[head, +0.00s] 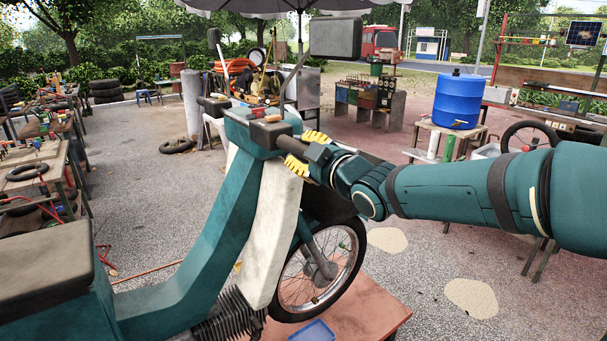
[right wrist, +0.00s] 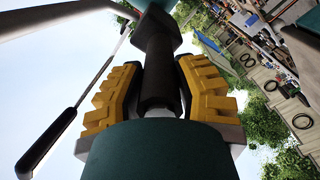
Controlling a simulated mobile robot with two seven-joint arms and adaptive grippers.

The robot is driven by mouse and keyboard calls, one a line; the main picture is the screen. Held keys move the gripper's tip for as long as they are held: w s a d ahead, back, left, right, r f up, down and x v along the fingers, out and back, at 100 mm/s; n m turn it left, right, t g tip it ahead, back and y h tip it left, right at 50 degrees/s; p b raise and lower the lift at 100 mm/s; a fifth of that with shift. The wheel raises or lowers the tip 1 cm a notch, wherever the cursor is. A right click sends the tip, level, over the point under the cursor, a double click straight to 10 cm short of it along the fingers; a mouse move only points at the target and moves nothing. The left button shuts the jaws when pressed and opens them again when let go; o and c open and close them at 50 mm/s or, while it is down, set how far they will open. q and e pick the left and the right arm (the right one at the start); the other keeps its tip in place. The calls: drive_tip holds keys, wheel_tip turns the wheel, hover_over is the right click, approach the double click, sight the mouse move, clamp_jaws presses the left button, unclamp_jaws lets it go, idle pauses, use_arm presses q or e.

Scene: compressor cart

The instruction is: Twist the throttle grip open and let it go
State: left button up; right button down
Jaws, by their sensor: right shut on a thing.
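The throttle grip (head: 292,147) is a dark brown cylinder on the right end of the handlebar of a teal and cream motorbike (head: 186,215). My right gripper (head: 305,153), with yellow ribbed fingers, is around the grip's outer end and shut on it. In the right wrist view the grip (right wrist: 160,75) runs up between the two yellow fingers (right wrist: 162,95), one on each side. The fingers and wrist hide part of the grip. How far the grip is turned cannot be told. My left gripper is not in view.
A mirror (head: 336,37) on a stalk rises above the handlebar close to my right gripper. The bike stands on a reddish platform (head: 365,312) with a blue tray (head: 312,332). A blue barrel (head: 459,98) stands on a table behind my right arm. Workbenches (head: 35,160) line the left.

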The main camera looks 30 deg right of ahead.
drive_tip(key=n+b, duration=0.2)
drive_tip(key=b, duration=0.1)
drive_tip(key=shift+f+n, duration=0.15)
drive_tip(key=shift+n, duration=0.15)
drive_tip(key=shift+n+b, duration=1.1)
drive_tip(key=shift+n, duration=0.2)
drive_tip(key=shift+r, duration=0.2)
drive_tip(key=c, duration=0.6)
unclamp_jaws()
drive_tip(key=shift+s, duration=0.15)
drive_tip(key=s+d, duration=0.1)
drive_tip(key=s, duration=1)
drive_tip(key=shift+s, duration=0.35)
